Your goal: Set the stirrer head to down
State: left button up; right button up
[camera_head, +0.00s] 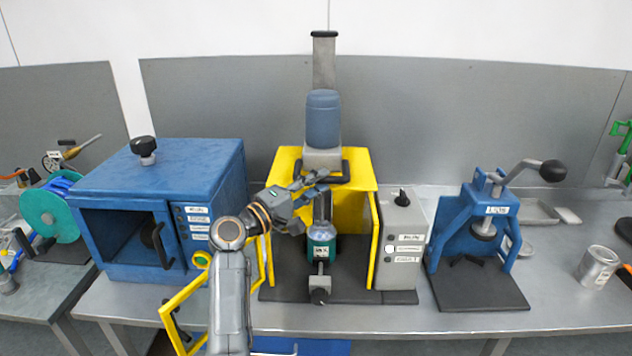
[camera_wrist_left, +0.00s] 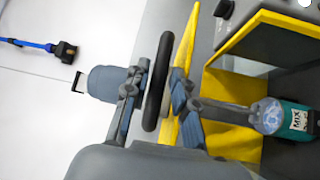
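The stirrer head is a blue motor cylinder (camera_head: 322,122) on a grey block, on a tall column above a yellow enclosure (camera_head: 361,225). It appears raised; its shaft (camera_head: 322,207) points down towards a green jar (camera_head: 322,247) with a label. A dark bar handle (camera_head: 345,172) sits at the head's lower front. My left gripper (camera_head: 308,184) is at this handle, in front of the enclosure. In the left wrist view, the handle (camera_wrist_left: 157,85) lies between the spread fingers of the gripper (camera_wrist_left: 155,98), with gaps visible. My right gripper is out of view.
A yellow guard door (camera_head: 176,303) stands swung open at the front left, near my left arm. A blue oven (camera_head: 160,200) is on the left. A grey control box (camera_head: 402,235) and a blue lever press (camera_head: 480,235) are on the right. A metal can (camera_head: 598,267) stands farther right.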

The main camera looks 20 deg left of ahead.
pick_arm(q)
jog(key=shift+c, duration=0.3)
grip_shut()
jog(key=shift+f, duration=0.1)
notch_tip(320, 180, down, 10)
jog(key=b, duration=0.8)
jog(key=shift+d, duration=0.1)
jog(key=shift+o, duration=0.3)
grip_release()
